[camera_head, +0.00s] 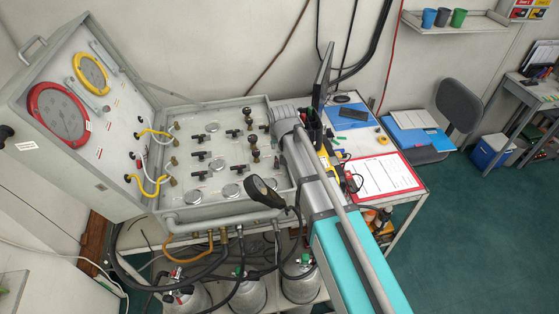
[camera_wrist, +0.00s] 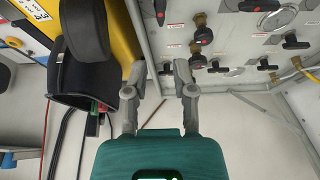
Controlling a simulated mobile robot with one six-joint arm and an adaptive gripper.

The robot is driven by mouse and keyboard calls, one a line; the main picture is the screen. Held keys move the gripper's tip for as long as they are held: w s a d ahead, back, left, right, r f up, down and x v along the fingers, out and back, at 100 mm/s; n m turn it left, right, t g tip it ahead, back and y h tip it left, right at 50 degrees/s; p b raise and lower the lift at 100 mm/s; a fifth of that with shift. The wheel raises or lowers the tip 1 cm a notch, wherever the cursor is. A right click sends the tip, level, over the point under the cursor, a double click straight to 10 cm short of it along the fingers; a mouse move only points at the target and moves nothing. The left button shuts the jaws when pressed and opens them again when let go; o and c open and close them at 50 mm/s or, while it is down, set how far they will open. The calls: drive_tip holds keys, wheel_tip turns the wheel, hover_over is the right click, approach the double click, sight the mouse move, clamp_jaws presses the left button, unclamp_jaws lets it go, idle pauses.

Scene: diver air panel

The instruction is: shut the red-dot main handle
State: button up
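The grey valve panel (camera_head: 173,118) carries several black T-shaped handles, among them one at the left (camera_head: 197,137) and one near the lower middle (camera_head: 201,174). In the wrist view the panel is at the upper right, with black handles (camera_wrist: 296,42) and small red-marked labels. My gripper (camera_wrist: 160,68) is open and empty, its fingertips near the panel's edge and apart from the handles. In the head view my arm hides the gripper at the panel's right side.
A large red-rimmed gauge (camera_head: 58,114) and a yellow-rimmed gauge (camera_head: 91,72) sit on the raised panel at left. A desk with a red-bordered sheet (camera_head: 384,175) stands right of my arm. A yellow case (camera_wrist: 122,40) and a black holder (camera_wrist: 85,75) are close left of my gripper.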

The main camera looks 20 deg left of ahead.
sight(277, 159)
drive_tip(key=shift+b+x, duration=5.5)
drive_tip(key=shift+x, duration=0.75)
drive_tip(key=shift+w, duration=0.1)
